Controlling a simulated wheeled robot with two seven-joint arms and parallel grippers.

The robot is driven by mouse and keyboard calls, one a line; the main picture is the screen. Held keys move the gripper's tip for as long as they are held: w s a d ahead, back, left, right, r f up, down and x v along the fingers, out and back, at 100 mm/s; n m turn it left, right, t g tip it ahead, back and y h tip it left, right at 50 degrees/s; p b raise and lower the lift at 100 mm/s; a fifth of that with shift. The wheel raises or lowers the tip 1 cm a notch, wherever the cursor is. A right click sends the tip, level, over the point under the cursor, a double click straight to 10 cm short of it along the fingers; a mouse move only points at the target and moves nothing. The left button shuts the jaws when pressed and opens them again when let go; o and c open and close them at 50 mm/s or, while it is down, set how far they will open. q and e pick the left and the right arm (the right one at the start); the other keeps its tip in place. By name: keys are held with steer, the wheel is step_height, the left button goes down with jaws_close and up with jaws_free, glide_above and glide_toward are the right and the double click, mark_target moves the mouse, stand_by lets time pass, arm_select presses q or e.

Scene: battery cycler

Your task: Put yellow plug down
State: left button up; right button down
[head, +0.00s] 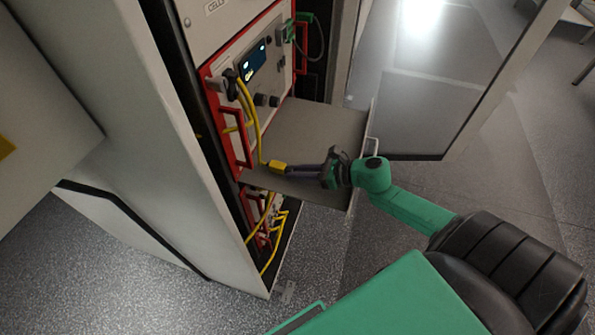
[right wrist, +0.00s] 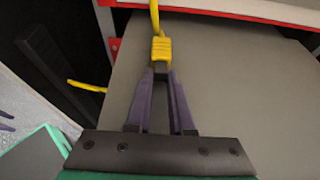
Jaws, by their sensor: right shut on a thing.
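The yellow plug (head: 279,168) is at the end of a yellow cable (head: 255,125) that runs up to the front panel of the cycler. My right gripper (head: 292,170) is shut on the plug, over the grey pull-out shelf (head: 318,128). In the right wrist view the plug (right wrist: 161,48) sits at the tips of the purple fingers (right wrist: 161,72), its cable leading away toward the cabinet. I cannot tell whether the plug touches the shelf. My left gripper is not in view.
The red-framed cycler unit (head: 250,75) stands behind the shelf in the open cabinet. More yellow cables (head: 272,240) hang below the shelf. A green connector (head: 304,17) is at upper right of the unit. An open glass door (head: 430,80) stands right. Most of the shelf is bare.

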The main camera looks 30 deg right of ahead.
steer(key=c, duration=0.8)
jaws_free()
steer(key=shift+r+p, duration=0.5)
steer(key=shift+p, duration=0.1)
steer(key=shift+r+p, duration=0.45)
steer(key=v, duration=1.1)
steer(key=shift+s+d+f, duration=0.15)
steer(key=shift+s+d, duration=0.15)
steer(key=shift+s, duration=0.15)
